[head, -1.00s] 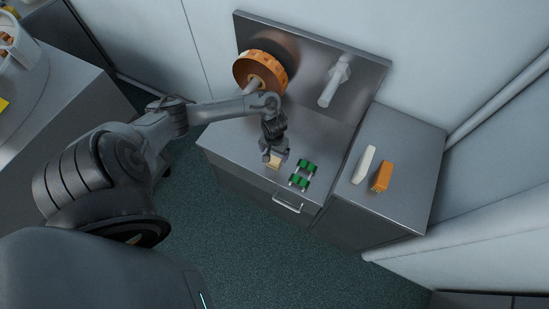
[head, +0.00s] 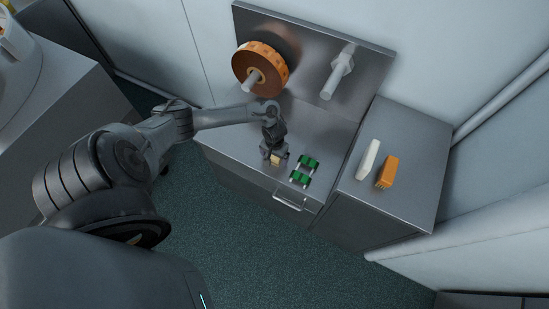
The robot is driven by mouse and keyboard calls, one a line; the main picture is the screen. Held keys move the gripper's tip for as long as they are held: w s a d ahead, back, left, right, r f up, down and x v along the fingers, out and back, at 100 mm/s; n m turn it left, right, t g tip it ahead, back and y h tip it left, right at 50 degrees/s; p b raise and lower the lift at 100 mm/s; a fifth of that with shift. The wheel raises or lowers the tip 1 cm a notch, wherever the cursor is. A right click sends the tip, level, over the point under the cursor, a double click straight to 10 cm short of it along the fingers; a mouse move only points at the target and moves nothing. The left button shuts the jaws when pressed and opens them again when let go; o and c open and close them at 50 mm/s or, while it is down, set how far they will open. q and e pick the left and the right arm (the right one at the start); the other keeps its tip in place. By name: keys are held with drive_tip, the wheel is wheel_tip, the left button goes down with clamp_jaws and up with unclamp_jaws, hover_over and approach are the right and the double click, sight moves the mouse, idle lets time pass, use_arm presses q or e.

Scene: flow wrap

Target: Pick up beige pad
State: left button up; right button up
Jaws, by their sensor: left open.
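The beige pad (head: 276,160) is a small block on the grey cabinet top, near its front edge and left of the green parts. My left gripper (head: 272,155) points down right at the pad and hides part of it. Its jaws are open; at this size I cannot tell whether the fingers touch the pad or stand around it. My right gripper is not in view.
Green rollers on a small frame (head: 304,171) sit just right of the pad. A white object (head: 369,159) and an orange brush-like object (head: 388,171) lie on the right cabinet. An orange-rimmed reel (head: 260,68) and a bare spindle (head: 338,73) stick out from the back panel.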

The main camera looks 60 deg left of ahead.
use_arm(q)
drive_tip(key=shift+c, duration=0.4)
drive_tip(key=c, duration=1.1)
drive_tip(key=shift+o, duration=0.2)
drive_tip(key=shift+r+p, duration=0.35)
drive_tip(key=shift+r, duration=0.2)
drive_tip(key=r+p, duration=0.1)
drive_tip(key=r, duration=0.1)
drive_tip(key=r+p, duration=0.1)
drive_tip(key=r, duration=0.1)
drive_tip(key=shift+d, duration=0.4)
drive_tip(key=w+d+r+p, duration=0.2)
drive_tip(key=d+r+p, duration=0.2)
drive_tip(key=d, duration=0.6)
wheel_tip(320, 180, up, 2)
drive_tip(key=shift+d+p, duration=0.35)
